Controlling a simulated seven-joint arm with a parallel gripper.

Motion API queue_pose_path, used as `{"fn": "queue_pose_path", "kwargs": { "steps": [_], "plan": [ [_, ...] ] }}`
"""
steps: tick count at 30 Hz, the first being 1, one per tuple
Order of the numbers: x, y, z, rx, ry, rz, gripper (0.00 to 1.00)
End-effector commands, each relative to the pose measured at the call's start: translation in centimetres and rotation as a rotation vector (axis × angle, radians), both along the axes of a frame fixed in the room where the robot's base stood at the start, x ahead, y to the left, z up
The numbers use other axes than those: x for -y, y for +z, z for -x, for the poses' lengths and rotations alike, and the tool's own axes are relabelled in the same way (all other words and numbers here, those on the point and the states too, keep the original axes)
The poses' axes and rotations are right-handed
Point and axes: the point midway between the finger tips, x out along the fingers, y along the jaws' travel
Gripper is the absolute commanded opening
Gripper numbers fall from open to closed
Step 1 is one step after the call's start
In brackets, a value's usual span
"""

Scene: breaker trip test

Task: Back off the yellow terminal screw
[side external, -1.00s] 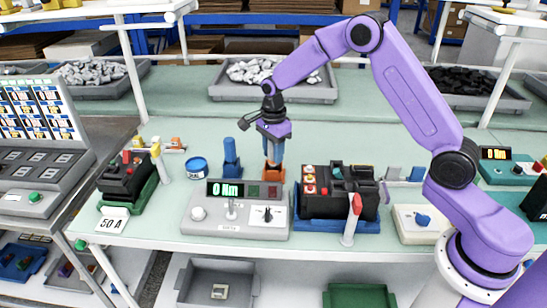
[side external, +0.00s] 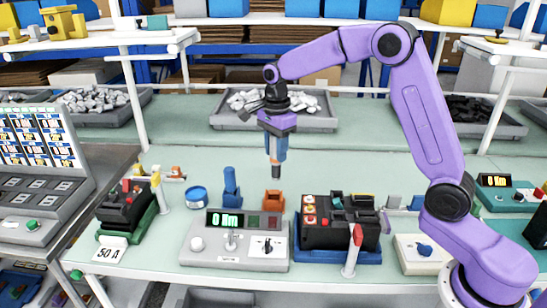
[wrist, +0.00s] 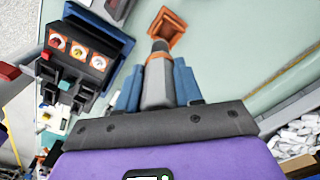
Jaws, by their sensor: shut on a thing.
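My gripper (side external: 276,150) is shut on a grey driver tool with an orange band, also seen in the wrist view (wrist: 157,85). The tool points down and hangs above an orange square holder (side external: 273,200), apart from it. The empty holder shows in the wrist view (wrist: 165,32). A black breaker (side external: 340,222) sits on a blue base to the right of the holder. Its row of coloured terminal screws (side external: 310,222) is on its left side; the wrist view shows them at upper left (wrist: 78,52).
A grey meter console (side external: 235,250) with a green display stands in front of the holder. A blue post holder (side external: 231,185) is left of it. A red-topped lever (side external: 357,235) stands before the breaker.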

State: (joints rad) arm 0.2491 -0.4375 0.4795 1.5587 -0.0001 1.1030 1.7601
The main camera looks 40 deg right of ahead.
Motion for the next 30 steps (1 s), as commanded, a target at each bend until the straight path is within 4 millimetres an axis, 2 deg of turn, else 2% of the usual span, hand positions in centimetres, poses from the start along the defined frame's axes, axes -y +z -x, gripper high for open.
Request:
{"fn": "queue_pose_path", "kwargs": {
  "steps": [6, 15, 21, 30],
  "plan": [
    [-1.1, 3.6, 4.7, 0.006, 0.003, -0.002, 0.05],
    [-1.6, 6.4, 11.4, 0.003, 0.004, -0.001, 0.05],
    [-1.6, 6.9, 13.7, 0.002, 0.002, -0.001, 0.05],
    [-1.6, 7.0, 14.1, 0.001, 0.001, -0.001, 0.05]
  ]
}}
